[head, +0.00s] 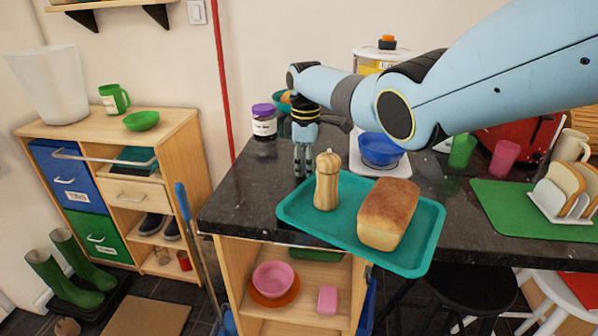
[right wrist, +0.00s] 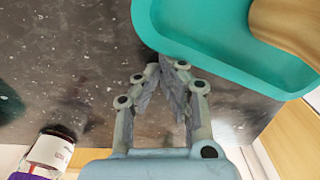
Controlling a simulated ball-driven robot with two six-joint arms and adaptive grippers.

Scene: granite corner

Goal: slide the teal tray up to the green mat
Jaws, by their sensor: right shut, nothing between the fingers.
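The teal tray (head: 428,235) lies on the dark granite counter, its near right corner reaching over the front edge. It carries a wooden pepper mill (head: 327,182), upright, and a bread loaf (head: 388,213). The green mat (head: 505,212) lies to the right, with a strip of bare counter between. My right gripper (head: 304,172) points down at the tray's far left side, shut and empty. In the right wrist view my fingertips (right wrist: 168,66) are close beside the tray's rim (right wrist: 150,38); I cannot tell whether they touch. My left gripper is out of view.
A toast rack (head: 565,203) with bread stands on the mat. A blue bowl on a white scale (head: 380,150) stands behind the tray, with green (head: 462,151) and pink (head: 504,158) cups to the right. A purple-lidded jar (head: 264,122) stands behind my gripper, to its left.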

